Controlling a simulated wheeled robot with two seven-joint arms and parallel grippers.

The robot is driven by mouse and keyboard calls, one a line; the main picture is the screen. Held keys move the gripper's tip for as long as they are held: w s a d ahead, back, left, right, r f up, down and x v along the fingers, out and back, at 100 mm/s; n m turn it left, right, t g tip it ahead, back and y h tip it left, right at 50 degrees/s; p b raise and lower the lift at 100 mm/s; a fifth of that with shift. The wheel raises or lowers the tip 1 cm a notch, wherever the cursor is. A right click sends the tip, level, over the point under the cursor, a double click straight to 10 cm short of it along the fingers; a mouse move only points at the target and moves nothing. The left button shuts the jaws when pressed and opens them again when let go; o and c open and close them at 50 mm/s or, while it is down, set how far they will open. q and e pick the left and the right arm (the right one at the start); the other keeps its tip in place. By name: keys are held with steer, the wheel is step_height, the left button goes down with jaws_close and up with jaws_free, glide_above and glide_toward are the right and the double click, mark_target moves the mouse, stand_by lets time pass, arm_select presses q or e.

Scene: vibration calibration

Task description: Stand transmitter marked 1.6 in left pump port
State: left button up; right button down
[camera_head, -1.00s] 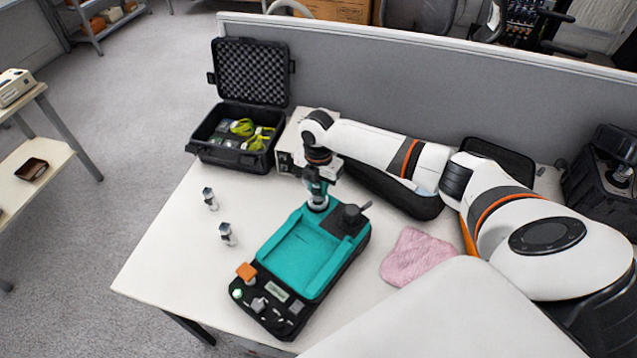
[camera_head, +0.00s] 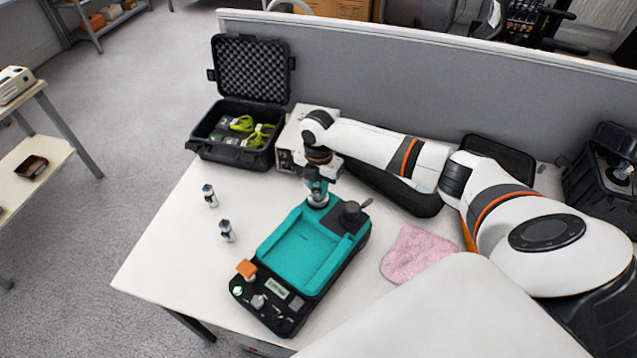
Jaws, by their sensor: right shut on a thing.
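The teal and black pump unit (camera_head: 300,255) lies at an angle on the white table, with a black lever knob and a port area at its far end. My right gripper (camera_head: 317,192) is over the far left corner of the pump and is shut on a transmitter. Only a small metallic part of that transmitter (camera_head: 318,203) shows, at the pump's port; its marking is hidden. Two more small transmitters stand upright left of the pump, one farther (camera_head: 209,196) and one nearer (camera_head: 227,231). Their markings are too small to read. My left gripper is not in view.
An open black case (camera_head: 240,135) with yellow-green items stands at the back left. A beige box (camera_head: 296,135) is behind my gripper. A pink cloth (camera_head: 417,254) lies right of the pump. A grey partition (camera_head: 400,90) closes the back. The table's left front is clear.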

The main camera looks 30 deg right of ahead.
steer(key=c, duration=1.1)
jaws_free()
steer(key=shift+r, duration=0.1)
